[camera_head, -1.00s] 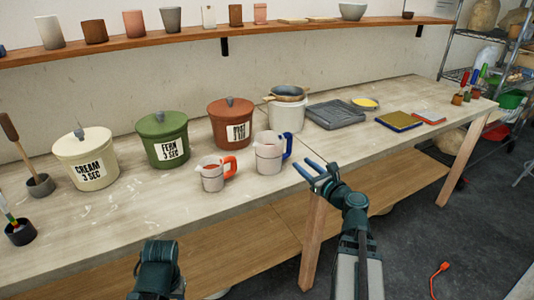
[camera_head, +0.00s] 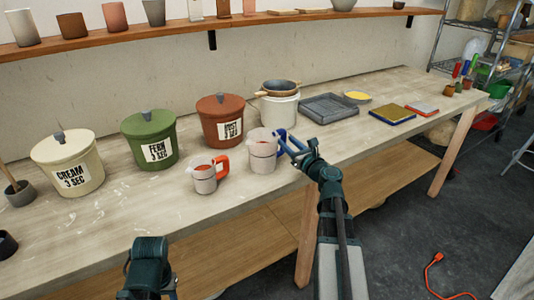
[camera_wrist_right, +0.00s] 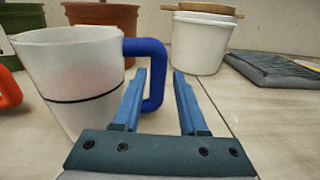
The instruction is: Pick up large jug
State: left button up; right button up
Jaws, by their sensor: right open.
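The large jug (camera_head: 262,152) is whitish and translucent with a blue handle (camera_head: 282,142). It stands upright on the table, right of a smaller jug (camera_head: 204,178) with an orange-red handle. My right gripper (camera_head: 281,141) is open at the handle side of the large jug. In the right wrist view, the large jug (camera_wrist_right: 75,80) is at the left, and its blue handle (camera_wrist_right: 155,75) stands just beyond the left finger of the gripper (camera_wrist_right: 162,74). I cannot tell whether the finger touches the handle. My left arm shows at the bottom, but its fingers do not.
Cream, green (camera_head: 149,139) and brown lidded buckets stand behind the jugs. A white bucket (camera_head: 279,110) with a bowl on top and a grey tray (camera_head: 330,108) are farther back. The table (camera_head: 345,140) is clear to the right of the large jug.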

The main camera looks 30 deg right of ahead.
jog(key=shift+w, duration=0.4)
jog(key=shift+w, duration=0.15)
jog(key=w, duration=0.5)
jog(key=shift+a+r+p, duration=0.15)
jog(key=shift+r+p, duration=0.2)
jog(key=shift+c, duration=0.4)
grip_shut()
dwell(0.5)
